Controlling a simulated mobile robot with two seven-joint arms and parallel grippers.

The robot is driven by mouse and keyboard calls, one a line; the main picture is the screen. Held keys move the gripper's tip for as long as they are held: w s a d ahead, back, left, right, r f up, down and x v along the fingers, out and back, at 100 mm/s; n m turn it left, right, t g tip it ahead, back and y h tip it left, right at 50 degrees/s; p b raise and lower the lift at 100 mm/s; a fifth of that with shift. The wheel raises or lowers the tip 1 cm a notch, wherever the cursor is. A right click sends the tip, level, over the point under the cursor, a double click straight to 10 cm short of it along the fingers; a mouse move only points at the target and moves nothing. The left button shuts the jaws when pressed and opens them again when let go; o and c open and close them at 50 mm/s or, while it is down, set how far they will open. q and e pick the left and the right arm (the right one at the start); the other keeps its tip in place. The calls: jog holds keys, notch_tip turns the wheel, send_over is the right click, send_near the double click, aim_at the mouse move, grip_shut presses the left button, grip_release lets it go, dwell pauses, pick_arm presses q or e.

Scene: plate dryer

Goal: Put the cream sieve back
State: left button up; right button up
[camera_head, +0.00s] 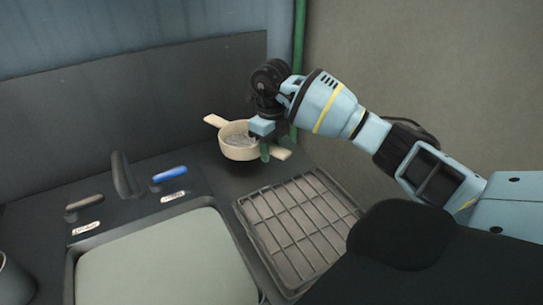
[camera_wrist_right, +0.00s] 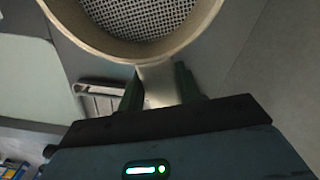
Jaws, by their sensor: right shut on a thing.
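The cream sieve (camera_head: 238,150) is a round cream bowl with a mesh bottom and two flat handles. It is in the upper middle of the head view, above the dark counter. My right gripper (camera_head: 264,148) is shut on its right-hand handle. In the right wrist view the sieve's rim and mesh (camera_wrist_right: 140,22) fill the top, and the handle lies between the two dark green fingers of my right gripper (camera_wrist_right: 160,88). I cannot tell whether the sieve touches the counter. My left gripper is not in view.
A grey wire drying rack (camera_head: 300,228) stands on the counter in front of the sieve. Left of it is a sink with a pale green basin (camera_head: 165,262). A tap (camera_head: 124,176) and two levers, one blue (camera_head: 170,174), stand behind the basin. A green pole (camera_head: 299,40) rises at the back corner.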

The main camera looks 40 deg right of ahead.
jog(key=shift+w+d, duration=0.35)
jog(key=shift+d, duration=0.05)
jog(key=shift+f, duration=1.75)
jog(key=shift+f, duration=0.15)
jog(key=o, duration=1.2)
jog(key=shift+s, duration=0.1)
notch_tip(320, 180, up, 12)
jog(key=shift+r, duration=0.1)
